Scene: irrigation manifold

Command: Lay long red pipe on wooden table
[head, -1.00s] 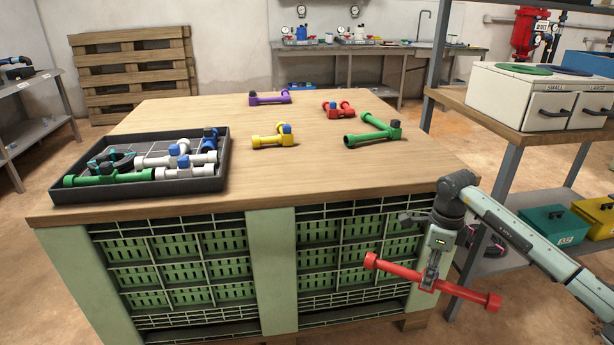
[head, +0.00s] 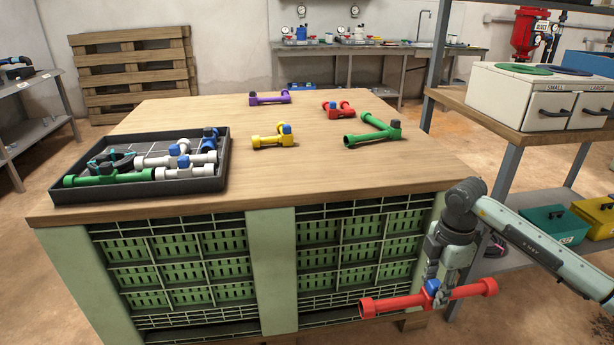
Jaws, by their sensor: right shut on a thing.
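The long red pipe (head: 396,304) is held in my right gripper (head: 432,283), in front of the wooden table's right front corner and below the tabletop. The pipe lies nearly level, its right end a little higher, with a blue part at its middle beside the fingers. My right gripper points down and is shut on the pipe near its middle. The wooden table (head: 330,178) has a broad bare top on green crate-like supports. My left gripper is not in view.
A black tray (head: 135,191) with green and white pipes sits at the table's left. A yellow fitting (head: 268,140), purple fitting (head: 268,99), short red fitting (head: 337,111) and green fitting (head: 368,132) lie farther back. The front middle and right are clear. A shelf with a white cabinet (head: 530,100) stands right.

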